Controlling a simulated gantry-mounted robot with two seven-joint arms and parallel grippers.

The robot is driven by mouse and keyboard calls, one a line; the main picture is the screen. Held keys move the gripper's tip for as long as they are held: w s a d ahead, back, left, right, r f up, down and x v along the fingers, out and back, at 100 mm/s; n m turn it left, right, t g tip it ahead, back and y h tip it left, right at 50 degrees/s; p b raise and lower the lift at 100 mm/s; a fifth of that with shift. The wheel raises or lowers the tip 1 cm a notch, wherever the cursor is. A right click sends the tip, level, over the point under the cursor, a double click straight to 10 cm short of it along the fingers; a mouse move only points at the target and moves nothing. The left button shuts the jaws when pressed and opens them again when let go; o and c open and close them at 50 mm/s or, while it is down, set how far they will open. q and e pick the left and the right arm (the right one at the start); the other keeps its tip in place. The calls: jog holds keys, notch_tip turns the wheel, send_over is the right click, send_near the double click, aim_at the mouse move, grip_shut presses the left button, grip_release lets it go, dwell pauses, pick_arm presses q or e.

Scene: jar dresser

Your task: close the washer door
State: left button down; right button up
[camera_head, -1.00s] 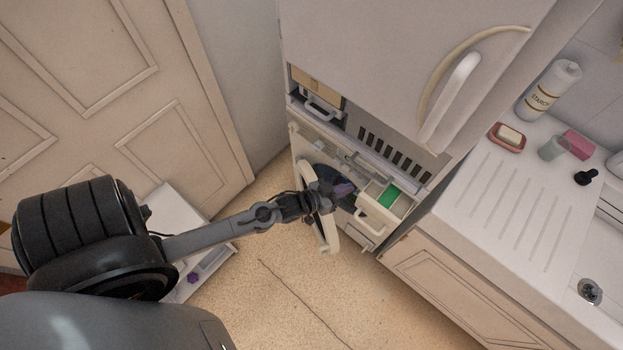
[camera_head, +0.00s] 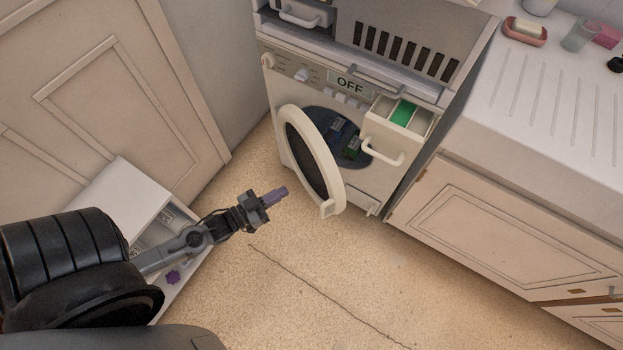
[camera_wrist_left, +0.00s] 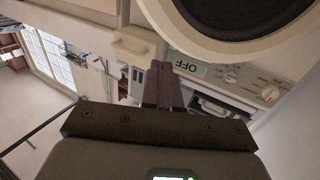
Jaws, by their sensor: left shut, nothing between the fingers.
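The washer (camera_head: 385,190) stands in the middle of the head view with its round door (camera_head: 337,187) swung open to the left. The door has a cream ring and dark glass. Dark items show inside the drum opening (camera_head: 352,140). My left gripper (camera_head: 280,194) is shut and empty, out in front of the door and to its left, apart from it. In the left wrist view its fingers (camera_wrist_left: 162,86) are together, and the round door ring (camera_wrist_left: 228,52) fills the top right. My right gripper is in neither view.
The detergent drawer (camera_head: 417,121) sticks out at the washer's upper right, with a green compartment. A white cabinet with an open drawer (camera_head: 130,205) stands at the left beside my arm. The counter (camera_head: 560,130) is on the right. The floor in front is clear.

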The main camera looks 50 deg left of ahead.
aim_at(324, 170)
pick_arm(q)
jog(key=w+d+b, duration=0.1)
jog(key=w, duration=0.3)
jog(key=w+b, duration=0.2)
jog(key=w, duration=0.3)
jog(key=w+d+b, duration=0.1)
jog(key=w+b, duration=0.1)
jog(key=w, duration=0.2)
jog(key=shift+w+d+f, duration=0.15)
jog(key=shift+d+f, duration=0.15)
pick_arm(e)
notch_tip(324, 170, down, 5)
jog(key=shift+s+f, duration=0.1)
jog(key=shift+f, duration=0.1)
